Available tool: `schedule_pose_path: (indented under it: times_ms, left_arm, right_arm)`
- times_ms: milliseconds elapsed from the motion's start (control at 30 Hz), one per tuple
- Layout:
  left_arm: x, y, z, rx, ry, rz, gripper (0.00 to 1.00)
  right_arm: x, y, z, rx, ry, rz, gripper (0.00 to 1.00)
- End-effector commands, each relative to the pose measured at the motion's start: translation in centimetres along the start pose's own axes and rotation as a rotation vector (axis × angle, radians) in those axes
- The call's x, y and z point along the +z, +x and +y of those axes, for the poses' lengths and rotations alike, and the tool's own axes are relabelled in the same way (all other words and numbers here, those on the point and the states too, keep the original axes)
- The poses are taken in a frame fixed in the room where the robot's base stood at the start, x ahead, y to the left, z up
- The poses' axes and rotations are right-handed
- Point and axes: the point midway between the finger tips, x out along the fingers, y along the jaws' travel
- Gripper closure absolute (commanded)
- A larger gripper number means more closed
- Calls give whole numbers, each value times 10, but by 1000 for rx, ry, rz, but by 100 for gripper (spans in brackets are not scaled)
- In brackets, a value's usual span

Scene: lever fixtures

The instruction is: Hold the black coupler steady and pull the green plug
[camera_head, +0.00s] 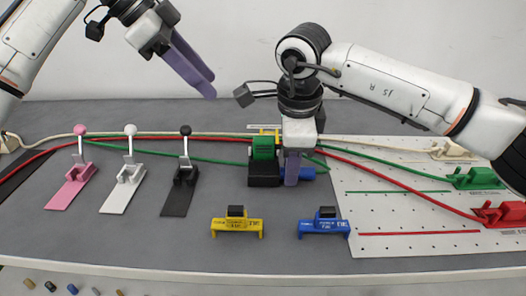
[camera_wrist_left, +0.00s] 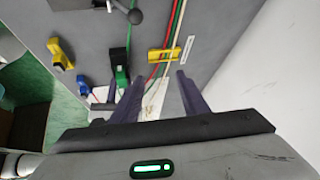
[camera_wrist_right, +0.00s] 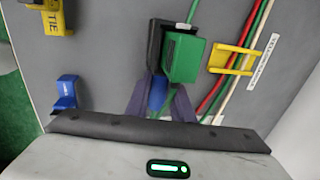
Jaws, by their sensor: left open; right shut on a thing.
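The black coupler (camera_head: 263,178) stands on the table near the middle, with the green plug (camera_head: 264,147) seated at its upper side. A blue handle (camera_head: 308,174) sticks out to the right of the coupler. My right gripper (camera_head: 291,180) is lowered at the coupler's right side and shut on the blue handle, which shows between its fingers in the right wrist view (camera_wrist_right: 157,93). The green plug (camera_wrist_right: 186,59) is just beyond those fingers. My left gripper (camera_head: 211,87) is open and empty, raised up and left of the plug. The left wrist view shows the plug (camera_wrist_left: 122,76) near its left finger.
Pink (camera_head: 80,130), white (camera_head: 130,130) and black (camera_head: 186,130) levers stand to the left. Yellow (camera_head: 237,225) and blue (camera_head: 324,225) clips stand in front. Red, green and cream cables cross behind the coupler. A perforated white panel (camera_head: 390,210) lies to the right.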

Motion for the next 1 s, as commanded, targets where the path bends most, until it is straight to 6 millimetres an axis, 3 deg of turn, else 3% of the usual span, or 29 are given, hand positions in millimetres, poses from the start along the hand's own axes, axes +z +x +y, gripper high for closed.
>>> schedule_pose_path:
  times_ms: [100, 300, 567, 1000]
  left_arm:
    - [-20, 3, 35, 128, 45, -3, 59]
    - [-32, 2, 66, 240, 90, -14, 59]
    - [-32, 21, 75, 255, 94, -18, 59]
    - [-30, 84, 90, 253, 92, -18, 59]
  right_arm:
    - [0, 0, 0, 0, 0, 0, 100]
    - [0, 0, 0, 0, 0, 0, 100]
    - [0, 0, 0, 0, 0, 0, 100]
    - [0, 0, 0, -1, 0, 0, 100]
